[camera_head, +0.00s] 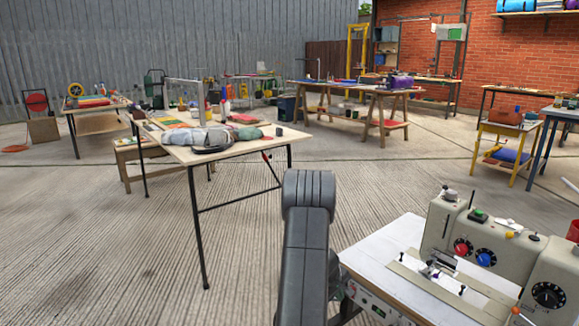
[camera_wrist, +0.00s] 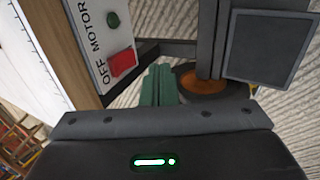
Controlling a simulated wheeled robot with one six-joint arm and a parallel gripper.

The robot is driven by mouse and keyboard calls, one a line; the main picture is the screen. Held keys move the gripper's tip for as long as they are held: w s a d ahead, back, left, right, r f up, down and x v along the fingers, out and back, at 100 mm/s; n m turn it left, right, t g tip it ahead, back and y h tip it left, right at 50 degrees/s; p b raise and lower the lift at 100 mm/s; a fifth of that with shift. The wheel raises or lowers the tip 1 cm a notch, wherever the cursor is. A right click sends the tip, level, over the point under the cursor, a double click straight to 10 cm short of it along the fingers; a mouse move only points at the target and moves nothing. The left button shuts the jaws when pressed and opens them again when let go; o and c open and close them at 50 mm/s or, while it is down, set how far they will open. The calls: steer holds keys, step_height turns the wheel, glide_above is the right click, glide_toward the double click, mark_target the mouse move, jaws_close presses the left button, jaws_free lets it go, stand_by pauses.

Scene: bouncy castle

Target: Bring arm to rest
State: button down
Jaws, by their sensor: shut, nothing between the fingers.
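My arm (camera_head: 306,245) rises dark grey at the bottom middle of the head view, left of the sewing machine table. My gripper's end is not visible in the head view. In the wrist view, my gripper (camera_wrist: 159,84) shows as two green fingers side by side, shut and empty, beyond the black gripper body with its green light. The fingers point down toward the ridged concrete floor, just right of a panel marked OFF MOTOR (camera_wrist: 105,45).
A white sewing table (camera_head: 400,275) with a beige sewing machine (camera_head: 475,245) stands close on the right. A wooden table (camera_head: 175,150) with grey cloth stands ahead left. Workbenches (camera_head: 350,87) line the back. Open concrete (camera_head: 110,240) lies at left.

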steer(key=p+v, duration=0.1)
steer(key=v, duration=0.3)
steer(key=shift+s+a+p, duration=0.15)
steer(key=shift+s+p, duration=0.05)
steer(key=shift+p, duration=0.1)
